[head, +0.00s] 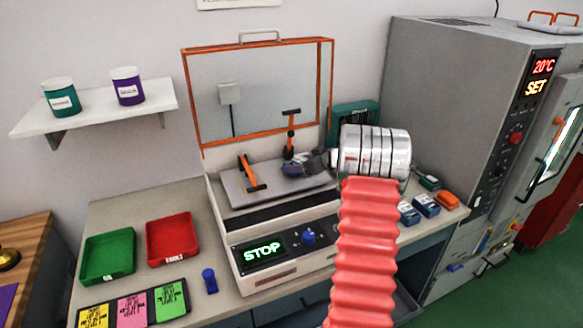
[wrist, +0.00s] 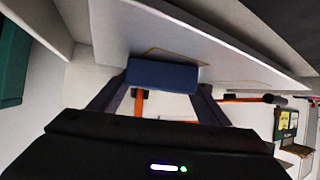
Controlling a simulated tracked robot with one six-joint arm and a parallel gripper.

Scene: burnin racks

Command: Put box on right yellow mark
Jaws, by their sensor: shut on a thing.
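My gripper (head: 296,166) is inside the open machine (head: 270,255), low over its grey platform (head: 232,188), on the right side. In the wrist view my gripper's two dark fingers are shut on a blue box (wrist: 162,75). A thin yellow outline (wrist: 187,57) shows on the pale plate right behind the box. The box hides most of that mark, and I cannot tell whether the box touches the plate. In the head view the box is hard to tell from the dark fingers, and no yellow mark is visible.
Two orange-handled clamps (head: 252,174) (head: 291,132) stand on the platform close to my gripper. The orange-framed lid (head: 258,90) is raised behind it. Blue boxes (head: 426,205) lie on the bench at right. Green (head: 108,254) and red (head: 171,240) trays sit at left.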

